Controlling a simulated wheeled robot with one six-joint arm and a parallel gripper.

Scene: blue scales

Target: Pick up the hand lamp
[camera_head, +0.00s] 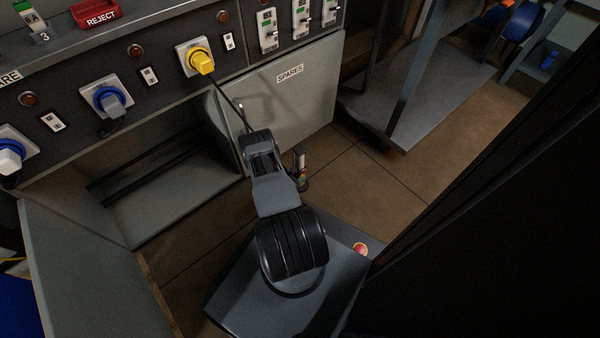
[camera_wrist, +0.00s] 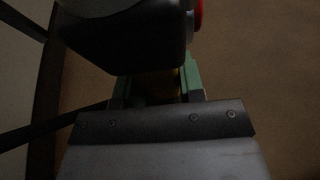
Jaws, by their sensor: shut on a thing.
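My gripper (camera_wrist: 155,86) has green fingers and is shut on the hand lamp (camera_wrist: 125,42). The lamp is a dark, blocky body at the top of the wrist view, with a red part at its right side. A dim yellowish-brown piece of it shows between the fingers. The lamp's far end is cut off by the frame's top edge. In the head view my gripper (camera_head: 301,165) is small and partly hidden behind my arm, in front of the SPARES panel; the lamp is hard to make out there.
The SPARES cabinet door (camera_head: 310,105) stands just beyond my arm. An open bay with dark rails (camera_head: 150,165) is to the left. Yellow (camera_head: 202,62) and blue (camera_head: 108,100) plugs sit in the panel above. A metal trolley (camera_head: 425,100) stands at the right; brown floor (camera_head: 385,175) between is clear.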

